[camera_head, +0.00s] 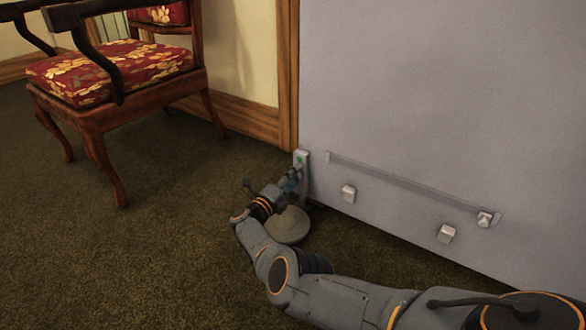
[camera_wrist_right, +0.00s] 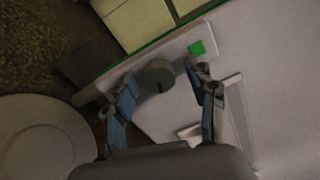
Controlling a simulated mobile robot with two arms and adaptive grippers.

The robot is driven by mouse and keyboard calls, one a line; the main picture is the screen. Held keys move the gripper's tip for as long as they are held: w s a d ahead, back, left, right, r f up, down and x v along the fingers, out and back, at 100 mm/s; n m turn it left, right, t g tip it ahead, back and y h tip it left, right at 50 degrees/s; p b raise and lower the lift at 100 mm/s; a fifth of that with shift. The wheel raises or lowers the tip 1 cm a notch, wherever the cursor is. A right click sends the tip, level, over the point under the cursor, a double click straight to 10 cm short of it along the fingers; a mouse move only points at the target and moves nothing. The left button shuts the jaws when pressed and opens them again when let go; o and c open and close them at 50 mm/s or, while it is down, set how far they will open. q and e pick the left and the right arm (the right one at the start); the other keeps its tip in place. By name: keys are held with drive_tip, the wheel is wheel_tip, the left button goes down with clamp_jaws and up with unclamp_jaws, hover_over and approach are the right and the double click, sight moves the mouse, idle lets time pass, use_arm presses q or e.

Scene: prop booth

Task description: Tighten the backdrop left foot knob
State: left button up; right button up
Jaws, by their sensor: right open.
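The grey backdrop (camera_head: 430,90) stands upright on the right in the head view. In the right wrist view a round grey knob (camera_wrist_right: 157,75) with a dark mark sits on this plate. My right gripper (camera_head: 294,176) is at the plate. In the wrist view its two blue-grey fingers (camera_wrist_right: 164,84) are apart, one on each side of the knob; I cannot tell whether they touch it. In the head view the gripper hides the knob. My left gripper is out of view.
A round grey disc base (camera_head: 288,227) stands on the carpet just below my right gripper. A thin rail (camera_head: 400,183) and small light blocks (camera_head: 446,234) sit on the backdrop's lower part. A wooden armchair (camera_head: 110,75) stands at the upper left. The carpet at left is clear.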

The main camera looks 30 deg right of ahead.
approach(304, 142)
drive_tip(key=w+d+r, duration=0.1)
drive_tip(key=w+d, duration=0.1)
drive_tip(key=d, duration=0.1)
drive_tip(key=shift+s+d+f, duration=0.15)
drive_tip(key=shift+d+f, duration=0.25)
